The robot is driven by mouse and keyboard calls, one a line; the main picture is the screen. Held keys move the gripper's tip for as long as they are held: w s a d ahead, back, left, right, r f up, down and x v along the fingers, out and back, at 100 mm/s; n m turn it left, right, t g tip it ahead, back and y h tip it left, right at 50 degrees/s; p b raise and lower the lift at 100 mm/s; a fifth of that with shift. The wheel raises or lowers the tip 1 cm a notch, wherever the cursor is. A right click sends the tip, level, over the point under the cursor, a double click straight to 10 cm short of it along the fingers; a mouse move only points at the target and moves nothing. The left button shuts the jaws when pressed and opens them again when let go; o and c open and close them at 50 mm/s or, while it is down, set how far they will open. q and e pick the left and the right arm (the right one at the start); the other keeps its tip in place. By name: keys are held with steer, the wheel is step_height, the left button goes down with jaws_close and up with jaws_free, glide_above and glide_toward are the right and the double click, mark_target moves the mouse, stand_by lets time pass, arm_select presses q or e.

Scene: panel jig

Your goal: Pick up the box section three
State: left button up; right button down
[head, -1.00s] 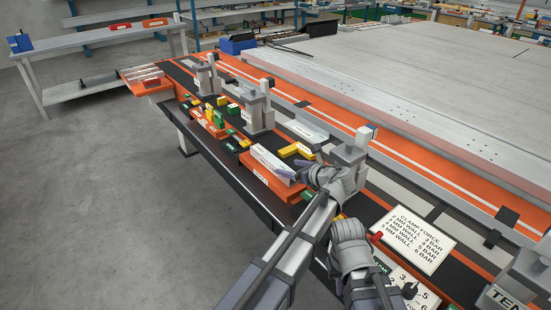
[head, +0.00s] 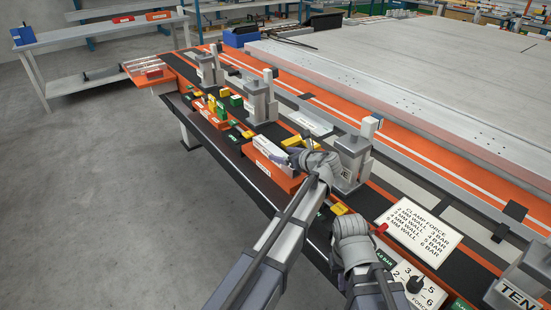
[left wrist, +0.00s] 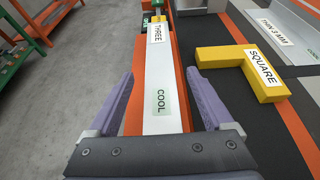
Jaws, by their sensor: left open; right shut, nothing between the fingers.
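The box section three (left wrist: 160,75) is a long white bar labelled THREE and COOL. It lies on an orange rest (left wrist: 182,100), and its near end is between the spread purple fingers of my left gripper (left wrist: 160,95). A gap shows on each side, so it is not gripped. In the head view the box section (head: 268,147) lies on the orange rest (head: 262,166), and my left gripper (head: 288,158) is over its near end, hiding part of it. My right gripper (head: 352,240) is shut and empty beside the dial panel; its fingers are mostly hidden.
A yellow SQUARE piece (left wrist: 245,68) lies right of the box section. A grey clamp tower (head: 352,160) stands close right of my left gripper, and another (head: 261,105) stands farther back. A dial panel (head: 422,288) and a clamp-force card (head: 420,230) are near my right gripper.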

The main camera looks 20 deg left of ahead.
arm_select(q)
steer(key=shift+x, duration=0.75)
steer(key=shift+c, duration=0.2)
steer(key=shift+s, duration=0.1)
jaws_close()
